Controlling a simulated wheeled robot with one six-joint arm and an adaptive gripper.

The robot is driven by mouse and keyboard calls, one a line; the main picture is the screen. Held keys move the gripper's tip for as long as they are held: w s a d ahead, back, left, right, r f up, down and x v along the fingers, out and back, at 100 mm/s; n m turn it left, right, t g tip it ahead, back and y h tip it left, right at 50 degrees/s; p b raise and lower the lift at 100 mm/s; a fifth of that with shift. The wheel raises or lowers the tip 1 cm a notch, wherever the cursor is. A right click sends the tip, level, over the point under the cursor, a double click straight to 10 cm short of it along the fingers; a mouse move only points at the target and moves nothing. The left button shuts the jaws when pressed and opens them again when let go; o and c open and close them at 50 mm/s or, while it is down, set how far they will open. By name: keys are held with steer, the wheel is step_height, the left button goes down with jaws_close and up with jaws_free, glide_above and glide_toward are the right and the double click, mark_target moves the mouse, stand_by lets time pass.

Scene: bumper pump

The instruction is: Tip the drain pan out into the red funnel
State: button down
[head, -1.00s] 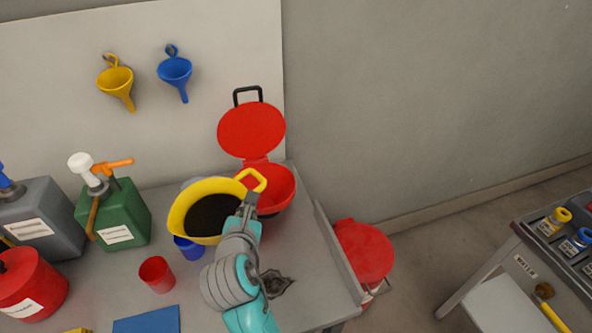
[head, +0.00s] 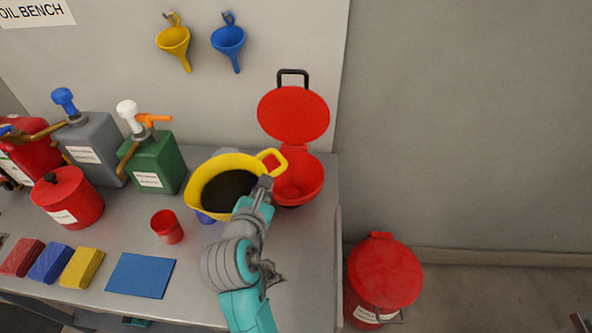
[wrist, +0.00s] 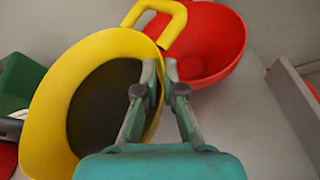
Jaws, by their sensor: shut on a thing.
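The yellow drain pan (head: 197,196) holds dark liquid and has a yellow loop handle on its right side. It hangs just left of the red funnel (head: 311,188), whose round red lid (head: 293,115) stands open behind it. My gripper (head: 265,184) is shut on the pan's near right rim. In the wrist view my gripper's fingers (wrist: 160,75) close on the rim of the pan (wrist: 50,95). The handle overlaps the edge of the red funnel (wrist: 222,45) there.
A blue cup (head: 204,217) is partly hidden below the pan. A red cup (head: 167,227) stands left of my arm. A green pump can (head: 158,165) and a grey can (head: 92,150) stand at the back left. A red bin (head: 384,280) stands right of the bench.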

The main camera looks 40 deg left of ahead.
steer(key=shift+r, duration=0.1)
steer(key=w+m+g, duration=0.1)
steer(key=w+d+m+g, duration=0.1)
steer(key=w+g, duration=0.1)
steer(key=w+d+g, duration=0.1)
steer(key=shift+w+r+m, duration=0.1)
steer(key=shift+w+m, duration=0.3)
steer(key=shift+w+d+r+m+g+y, duration=0.2)
steer(key=shift+w+m+g+y, duration=0.1)
steer(key=shift+w+g, duration=0.3)
steer(key=shift+w, duration=0.2)
steer(key=shift+r+g, duration=0.1)
steer(key=shift+g, duration=0.3)
steer(key=shift+w+d+r+m+g, duration=0.1)
steer(key=shift+w+d+m+g, duration=0.05)
steer(key=shift+w+m+g, duration=0.2)
steer(key=shift+r+m+g+y, duration=0.25)
steer(key=shift+r+g+y, duration=0.15)
steer(key=shift+r, duration=0.15)
